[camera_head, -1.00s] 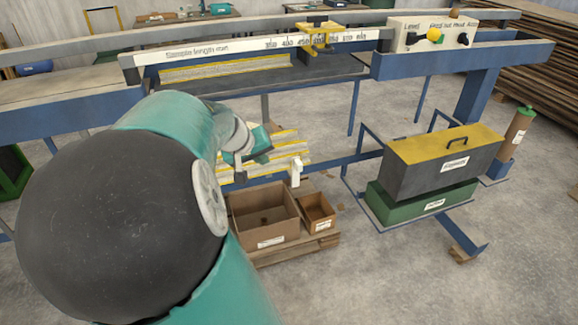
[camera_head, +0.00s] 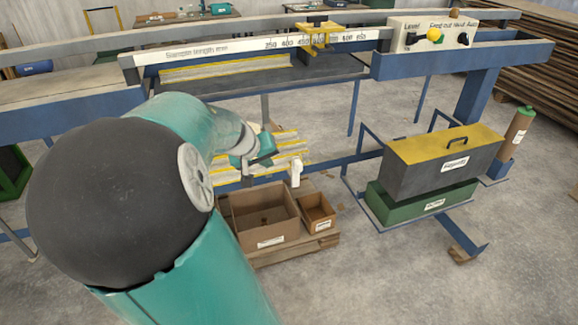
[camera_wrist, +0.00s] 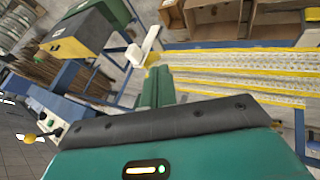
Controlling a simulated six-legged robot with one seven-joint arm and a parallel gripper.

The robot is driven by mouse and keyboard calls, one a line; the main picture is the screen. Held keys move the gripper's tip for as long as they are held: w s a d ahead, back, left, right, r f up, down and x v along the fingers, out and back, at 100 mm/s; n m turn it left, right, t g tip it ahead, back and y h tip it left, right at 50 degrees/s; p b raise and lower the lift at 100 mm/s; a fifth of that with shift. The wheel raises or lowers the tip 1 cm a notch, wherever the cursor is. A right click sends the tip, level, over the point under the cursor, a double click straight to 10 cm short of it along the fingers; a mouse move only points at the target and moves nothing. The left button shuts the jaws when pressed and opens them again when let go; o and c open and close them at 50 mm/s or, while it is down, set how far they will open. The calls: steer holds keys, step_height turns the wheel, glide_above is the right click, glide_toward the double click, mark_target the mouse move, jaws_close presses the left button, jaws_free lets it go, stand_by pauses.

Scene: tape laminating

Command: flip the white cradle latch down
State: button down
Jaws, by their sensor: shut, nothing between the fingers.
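The white cradle latch (camera_head: 295,173) stands up at the right front end of the cradle of yellow-edged strips (camera_head: 287,150). In the wrist view the latch (camera_wrist: 143,47) stands at the near end of the strips (camera_wrist: 235,60), just beyond my fingertips. My gripper (camera_wrist: 157,73) is shut and empty, its green fingers pointing toward the latch. In the head view my gripper (camera_head: 268,158) is over the strips, to the left of the latch. A small gap seems to separate fingers and latch, but I cannot tell whether they touch.
An open brown box (camera_head: 262,215) and a smaller box (camera_head: 317,212) sit on a pallet below the latch. A grey case with a yellow lid (camera_head: 440,160) stands to the right. The blue bench frame (camera_head: 440,72) runs behind.

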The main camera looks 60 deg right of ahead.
steer(key=s+d+f, duration=0.3)
steer(key=d+f, duration=0.2)
steer(key=d, duration=0.2)
steer(key=shift+s+f, duration=0.15)
steer(key=shift+f, duration=0.2)
stand_by(0.4)
